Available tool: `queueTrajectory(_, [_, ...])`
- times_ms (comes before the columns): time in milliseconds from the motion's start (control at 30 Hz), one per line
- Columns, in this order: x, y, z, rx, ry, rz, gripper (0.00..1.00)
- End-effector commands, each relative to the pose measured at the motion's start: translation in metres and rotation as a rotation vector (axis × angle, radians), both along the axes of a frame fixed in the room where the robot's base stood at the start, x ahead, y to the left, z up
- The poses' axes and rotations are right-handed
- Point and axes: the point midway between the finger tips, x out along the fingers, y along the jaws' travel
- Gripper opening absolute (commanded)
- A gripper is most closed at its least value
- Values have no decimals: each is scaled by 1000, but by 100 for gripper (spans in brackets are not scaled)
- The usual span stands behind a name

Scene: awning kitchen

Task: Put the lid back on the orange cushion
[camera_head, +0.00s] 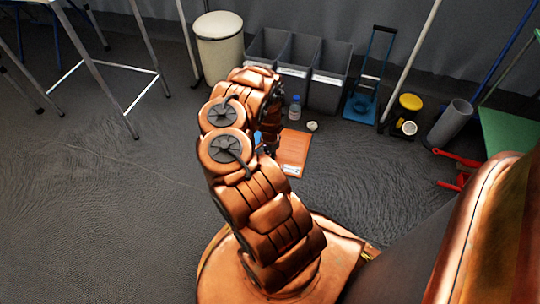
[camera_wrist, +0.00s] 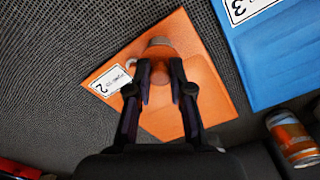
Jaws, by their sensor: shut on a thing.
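The orange cushion (camera_head: 293,155) is a flat square on the floor, partly hidden by my arm in the head view. In the wrist view the orange cushion (camera_wrist: 190,45) lies below my gripper and has a white label marked 2. My gripper (camera_wrist: 161,70) is over it, with its fingers close together on a small object. A rounded grey-brown piece, apparently the lid (camera_wrist: 160,46), shows at the fingertips. A small pale round thing shows just left of them. I cannot tell whether the lid touches the cushion. In the head view my arm mostly hides the gripper.
A blue mat (camera_wrist: 285,50) marked 3 lies beside the orange one, with an orange can (camera_wrist: 293,138) near it. A bottle (camera_head: 295,108) and a small white round thing (camera_head: 312,126) stand before grey bins (camera_head: 328,88). Open floor is at left.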

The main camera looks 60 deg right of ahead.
Motion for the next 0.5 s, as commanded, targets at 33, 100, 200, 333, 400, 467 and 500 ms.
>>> queueTrajectory(33, [0,0,0,0,0,0,7])
queueTrajectory(100, [0,0,0,0,0,0,7])
queueTrajectory(200, [0,0,0,0,0,0,7])
queueTrajectory(333, [0,0,0,0,0,0,28])
queueTrajectory(400, [0,0,0,0,0,0,35])
queueTrajectory(467, [0,0,0,0,0,0,41])
queueTrajectory(500, [0,0,0,0,0,0,46])
